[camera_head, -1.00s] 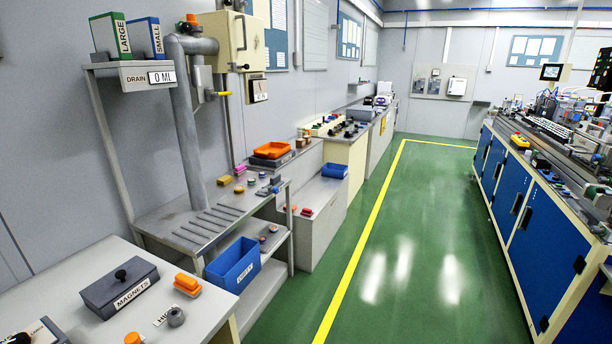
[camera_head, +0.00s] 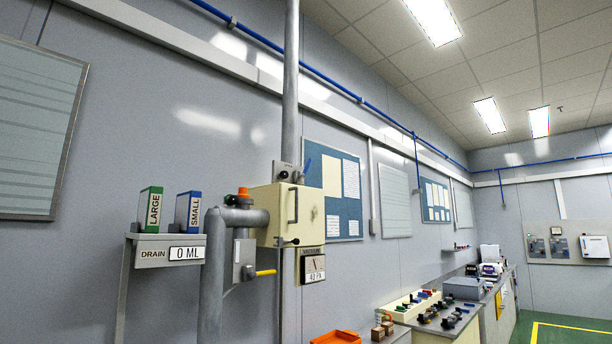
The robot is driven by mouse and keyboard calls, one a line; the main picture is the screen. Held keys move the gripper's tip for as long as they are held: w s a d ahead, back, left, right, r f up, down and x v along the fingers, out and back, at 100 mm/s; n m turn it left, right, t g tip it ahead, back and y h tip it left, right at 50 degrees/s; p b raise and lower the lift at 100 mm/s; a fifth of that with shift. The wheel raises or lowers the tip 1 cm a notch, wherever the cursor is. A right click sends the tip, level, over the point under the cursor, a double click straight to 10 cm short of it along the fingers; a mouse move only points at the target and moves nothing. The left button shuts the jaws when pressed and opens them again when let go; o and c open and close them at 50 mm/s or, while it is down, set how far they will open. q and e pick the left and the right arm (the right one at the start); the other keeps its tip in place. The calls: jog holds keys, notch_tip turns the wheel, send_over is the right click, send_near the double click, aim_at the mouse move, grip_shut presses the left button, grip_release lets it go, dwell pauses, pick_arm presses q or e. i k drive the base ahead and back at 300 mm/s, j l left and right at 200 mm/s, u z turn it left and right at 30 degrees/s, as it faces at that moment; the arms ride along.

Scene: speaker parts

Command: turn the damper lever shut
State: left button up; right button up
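A blue lever (camera_head: 307,168) sticks up at a tilt from a small grey plate (camera_head: 285,176) on the vertical grey duct (camera_head: 291,90), just above a cream box (camera_head: 284,214). It looks like the damper lever, but no label on it is readable. A yellow handle (camera_head: 265,273) points right from a grey box (camera_head: 243,260) lower down. A vacuum gauge (camera_head: 312,266) below the cream box reads about 40 PA. Neither of my grippers is in view.
A shelf with a green LARGE box (camera_head: 151,210), a blue SMALL box (camera_head: 188,212) and a 0 ML drain display (camera_head: 187,253) stands left of a thick grey pipe (camera_head: 212,290). Benches with small parts (camera_head: 435,312) run along the wall to the right.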

aim_at(303, 175)
jog(key=u, duration=0.45)
jog(key=i+l+u, duration=0.15)
jog(key=u, duration=0.3)
jog(key=l+u, duration=0.45)
jog(key=i+l+u, duration=0.1)
jog(key=l+u, duration=0.6)
jog(key=u, duration=0.2)
jog(key=l+u, duration=0.3)
jog(key=u, duration=0.2)
jog(key=k, duration=0.05)
